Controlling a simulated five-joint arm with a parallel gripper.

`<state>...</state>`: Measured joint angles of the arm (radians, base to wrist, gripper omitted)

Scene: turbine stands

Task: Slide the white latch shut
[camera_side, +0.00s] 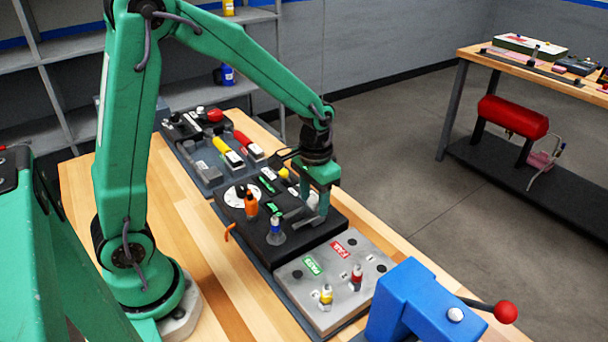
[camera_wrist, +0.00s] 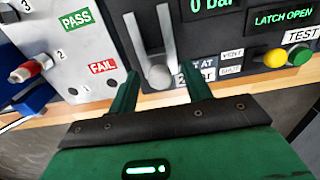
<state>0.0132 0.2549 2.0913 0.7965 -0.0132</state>
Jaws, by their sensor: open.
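My gripper (camera_side: 320,203) is over the right end of the black console (camera_side: 338,223), pointing down. In the wrist view its two green fingers (camera_wrist: 160,84) are apart, with a pale grey-white rounded knob (camera_wrist: 159,76) between them in the picture. The knob seems to belong to the latch, with pale bars (camera_wrist: 166,32) running up from it. I cannot tell whether the fingers touch it. A small display (camera_wrist: 284,18) on the console reads LATCH OPEN. In the side view a pale grey piece by the fingers is partly hidden.
A grey plate (camera_side: 292,283) with PASS and FAIL labels and small red and yellow fittings is beside the console. A blue block (camera_side: 400,300) with a red-knobbed lever stands at the front right. An orange fitting (camera_side: 251,205) and a blue one (camera_side: 275,229) stand upright on the console.

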